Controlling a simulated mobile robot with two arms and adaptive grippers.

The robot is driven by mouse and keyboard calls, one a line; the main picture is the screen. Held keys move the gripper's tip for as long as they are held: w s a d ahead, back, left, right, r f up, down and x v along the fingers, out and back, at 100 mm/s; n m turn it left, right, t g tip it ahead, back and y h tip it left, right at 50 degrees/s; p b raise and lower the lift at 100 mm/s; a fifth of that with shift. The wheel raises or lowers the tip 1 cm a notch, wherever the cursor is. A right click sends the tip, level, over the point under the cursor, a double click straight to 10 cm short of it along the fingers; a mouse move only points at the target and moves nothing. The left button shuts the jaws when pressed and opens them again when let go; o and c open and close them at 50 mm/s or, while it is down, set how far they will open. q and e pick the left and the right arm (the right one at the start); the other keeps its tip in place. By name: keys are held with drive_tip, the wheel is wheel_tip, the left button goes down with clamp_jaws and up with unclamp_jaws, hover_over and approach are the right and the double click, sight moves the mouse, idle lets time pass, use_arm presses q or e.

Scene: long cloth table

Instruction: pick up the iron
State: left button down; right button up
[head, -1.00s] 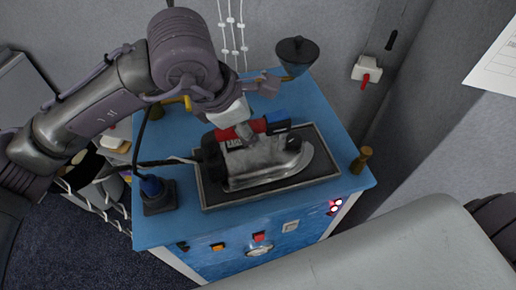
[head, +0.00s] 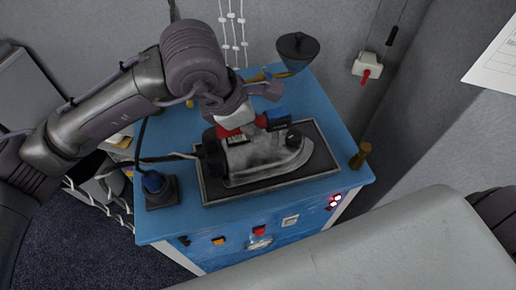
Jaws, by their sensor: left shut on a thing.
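The iron (head: 262,164) has a grey metal body, a red handle and dark and blue fittings. In the head view it lies on its dark framed tray (head: 318,178) on top of the blue cabinet, its rounded end to the right. My left gripper (head: 248,126) comes from above and behind and is shut on the iron at its red handle. The fingertips are largely hidden by the gripper body and handle. The iron still appears to rest on the tray. My right gripper is out of view.
The blue cabinet (head: 340,150) has a dark socket block (head: 161,192) at left, a brass knob (head: 361,155) at right and a dark funnel (head: 298,48) behind. A cable runs left from the iron. Buttons line the front. A grey wall stands close behind.

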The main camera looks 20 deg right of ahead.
use_arm(q)
drive_tip(key=shift+d+r, duration=0.1)
drive_tip(key=shift+r, duration=0.05)
drive_tip(key=shift+w+r, duration=0.1)
drive_tip(key=shift+r, duration=0.05)
